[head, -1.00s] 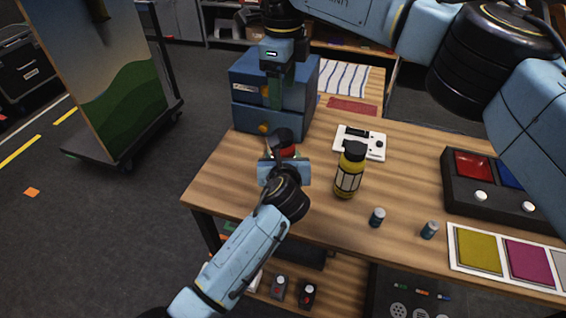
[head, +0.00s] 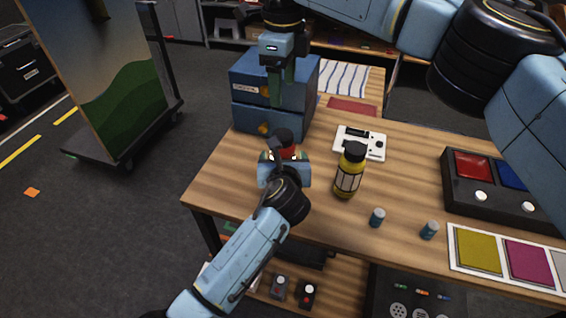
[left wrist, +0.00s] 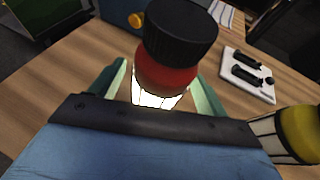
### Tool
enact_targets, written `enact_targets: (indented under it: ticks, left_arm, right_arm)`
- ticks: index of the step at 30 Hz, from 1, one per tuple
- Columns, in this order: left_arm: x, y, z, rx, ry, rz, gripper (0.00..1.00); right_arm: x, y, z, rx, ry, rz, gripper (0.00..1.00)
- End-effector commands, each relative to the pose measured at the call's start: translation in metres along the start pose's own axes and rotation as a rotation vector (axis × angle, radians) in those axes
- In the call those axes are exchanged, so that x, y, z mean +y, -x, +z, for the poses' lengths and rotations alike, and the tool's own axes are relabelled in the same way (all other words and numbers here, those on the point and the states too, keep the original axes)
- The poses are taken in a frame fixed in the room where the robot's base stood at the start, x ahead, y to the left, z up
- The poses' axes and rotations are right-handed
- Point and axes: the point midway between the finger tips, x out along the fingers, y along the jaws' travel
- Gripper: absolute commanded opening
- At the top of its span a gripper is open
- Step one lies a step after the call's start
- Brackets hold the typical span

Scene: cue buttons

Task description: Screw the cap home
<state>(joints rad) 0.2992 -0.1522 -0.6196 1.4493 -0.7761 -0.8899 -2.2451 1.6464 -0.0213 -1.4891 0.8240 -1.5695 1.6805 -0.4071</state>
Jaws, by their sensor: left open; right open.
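A red bottle (left wrist: 166,80) with a black cap (left wrist: 180,32) stands upright near the left end of the table. In the head view the cap (head: 284,136) shows above my left gripper, which hides most of the bottle. My left gripper (head: 284,160) is open, with its green fingers on either side of the bottle's lower part in the left wrist view (left wrist: 158,95). I cannot tell whether the cap sits fully down. My right gripper (head: 281,95) is open, pointing down above and behind the bottle, in front of the blue drawer box.
The blue drawer box (head: 250,113) stands behind the bottle. A yellow bottle with a black cap (head: 349,170) stands to the right, near a white device (head: 360,143). Two small cylinders (head: 377,217), a button box (head: 461,195) and color cards (head: 478,250) lie further right.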

Motion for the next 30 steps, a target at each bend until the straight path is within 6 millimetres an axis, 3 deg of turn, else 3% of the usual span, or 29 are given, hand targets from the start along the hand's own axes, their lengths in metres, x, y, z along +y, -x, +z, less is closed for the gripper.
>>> enact_targets:
  ticks: [18, 24, 30]
  left_arm:
    - [0.0, 0.115, 0.0, 0.001, -0.001, 0.0, 0.76]
    - [0.0, 0.128, 0.0, 0.001, -0.001, -0.001, 0.76]
    - [0.0, 0.129, 0.0, 0.001, -0.001, 0.0, 0.76]
  right_arm:
    - [0.0, 0.024, 0.0, 0.0, 0.0, 0.0, 0.68]
    - [0.0, 0.025, 0.0, 0.0, 0.0, 0.0, 0.68]
    - [0.0, 0.025, 0.0, 0.0, 0.0, 0.0, 0.68]
